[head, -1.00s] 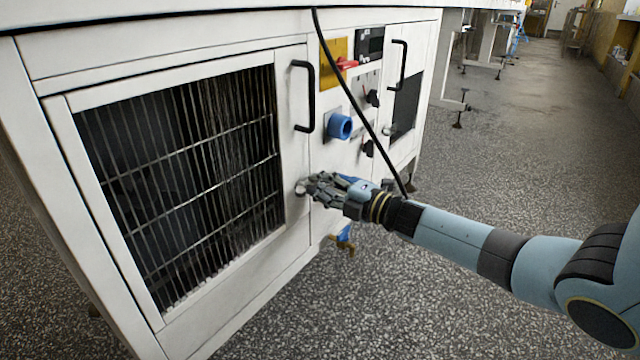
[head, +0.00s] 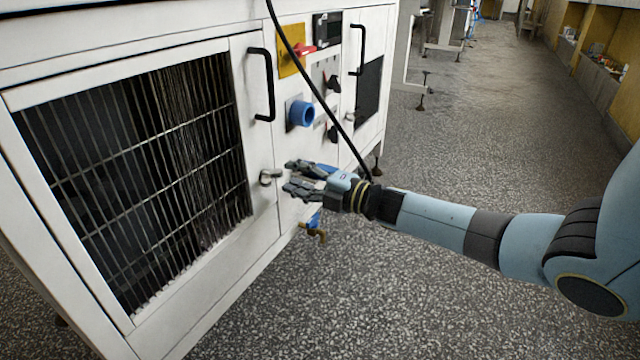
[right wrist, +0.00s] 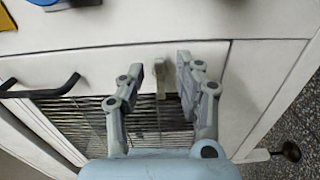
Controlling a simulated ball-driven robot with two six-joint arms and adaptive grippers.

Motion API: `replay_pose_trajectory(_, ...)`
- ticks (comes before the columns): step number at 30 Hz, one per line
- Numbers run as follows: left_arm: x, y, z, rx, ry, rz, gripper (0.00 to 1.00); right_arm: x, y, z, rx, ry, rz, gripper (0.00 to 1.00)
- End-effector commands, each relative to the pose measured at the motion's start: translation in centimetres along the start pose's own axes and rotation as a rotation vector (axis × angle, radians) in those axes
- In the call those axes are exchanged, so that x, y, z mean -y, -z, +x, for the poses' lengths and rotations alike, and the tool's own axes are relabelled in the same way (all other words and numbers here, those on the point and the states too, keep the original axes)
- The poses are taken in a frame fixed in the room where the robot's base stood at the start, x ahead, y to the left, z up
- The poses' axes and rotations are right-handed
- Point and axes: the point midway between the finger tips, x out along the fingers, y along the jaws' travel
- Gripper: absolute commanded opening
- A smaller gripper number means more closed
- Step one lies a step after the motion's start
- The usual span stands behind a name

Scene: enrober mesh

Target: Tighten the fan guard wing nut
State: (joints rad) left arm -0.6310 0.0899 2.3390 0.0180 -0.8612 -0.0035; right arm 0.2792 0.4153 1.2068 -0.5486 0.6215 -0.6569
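The fan guard (head: 140,165) is a barred grille in a white framed door on the cabinet's left side. The small grey metal wing nut (head: 270,177) sits on the door frame's right edge, below the black handle. My right gripper (head: 288,177) is open and empty just right of the nut, its fingers pointing at it with a small gap. In the right wrist view the open fingers (right wrist: 160,82) stand either side of a pale upright piece (right wrist: 160,78), which looks like the nut. My left gripper is not in view.
A black cable (head: 315,88) hangs in front of the panel, passing close to my right wrist. A brass valve (head: 314,232) is below. The floor at right is open.

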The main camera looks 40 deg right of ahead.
Motion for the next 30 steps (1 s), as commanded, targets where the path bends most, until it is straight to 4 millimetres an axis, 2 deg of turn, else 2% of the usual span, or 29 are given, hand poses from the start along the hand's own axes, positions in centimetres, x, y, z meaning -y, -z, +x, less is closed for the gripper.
replay_pose_trajectory(1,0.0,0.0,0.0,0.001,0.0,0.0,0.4,0.2,0.0,-1.3,-0.001,0.005,-0.002,0.35)
replay_pose_trajectory(6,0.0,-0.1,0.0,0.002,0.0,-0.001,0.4,0.2,0.0,-5.2,-0.002,0.006,-0.001,0.35)
replay_pose_trajectory(12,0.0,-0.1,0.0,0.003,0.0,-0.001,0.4,0.1,0.0,-8.2,-0.001,0.003,-0.001,0.35)
replay_pose_trajectory(18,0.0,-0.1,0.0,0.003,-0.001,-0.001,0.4,0.1,0.0,-9.2,0.001,0.001,0.001,0.35)
replay_pose_trajectory(30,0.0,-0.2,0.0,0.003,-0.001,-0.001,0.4,0.1,0.0,-9.1,0.001,0.001,0.0,0.35)
